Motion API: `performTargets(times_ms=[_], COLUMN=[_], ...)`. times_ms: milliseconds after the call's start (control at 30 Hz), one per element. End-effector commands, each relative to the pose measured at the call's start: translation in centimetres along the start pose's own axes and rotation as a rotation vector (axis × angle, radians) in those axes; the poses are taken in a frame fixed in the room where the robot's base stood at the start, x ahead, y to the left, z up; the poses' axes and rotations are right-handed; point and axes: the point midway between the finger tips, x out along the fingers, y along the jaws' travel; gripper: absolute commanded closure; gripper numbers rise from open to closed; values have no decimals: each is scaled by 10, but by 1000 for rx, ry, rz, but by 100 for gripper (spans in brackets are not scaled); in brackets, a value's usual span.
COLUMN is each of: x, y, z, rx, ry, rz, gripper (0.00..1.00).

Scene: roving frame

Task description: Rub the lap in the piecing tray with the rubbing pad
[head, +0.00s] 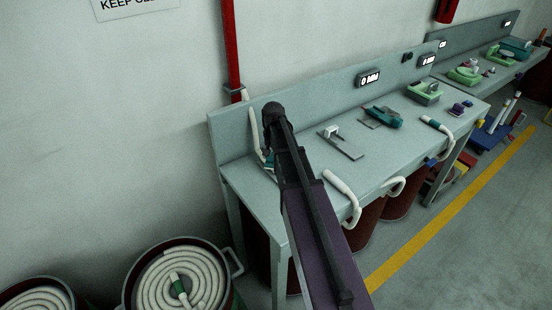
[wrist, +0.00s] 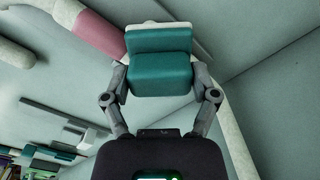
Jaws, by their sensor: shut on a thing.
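In the wrist view my gripper (wrist: 163,77) is shut on a teal block with a pale layer behind it, which looks like the rubbing pad (wrist: 160,68). A pink piece (wrist: 97,36) joined to a white strand (wrist: 60,9) lies just beyond the pad at upper left. This may be the lap, but I cannot tell whether pad and pink piece touch. I cannot make out the piecing tray's edges. In the head view my arm hides most of the gripper and this spot; a bit of teal (head: 268,160) shows beside the arm at the bench's left end.
The grey bench (head: 300,185) has a low back wall. A grey plate with a pale block (head: 343,143), a teal device (head: 382,117) and a green tray (head: 424,96) stand farther right. White strands (head: 342,184) hang over the front edge. Coil-filled cans (head: 180,280) stand at lower left.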

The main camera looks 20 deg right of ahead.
Motion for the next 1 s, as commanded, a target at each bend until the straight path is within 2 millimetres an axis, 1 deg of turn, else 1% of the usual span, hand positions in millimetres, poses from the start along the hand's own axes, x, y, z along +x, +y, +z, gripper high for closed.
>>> performTargets(times_ms=[33, 200, 667, 1000], x=[0, -1, 0, 1], y=[-3, -8, -9, -22], z=[-4, -8, -9, -23], rx=[0, 1, 1, 1], ry=[0, 0, 0, 0], rz=[0, 0, 0, 0], gripper=[62, 62, 62, 62])
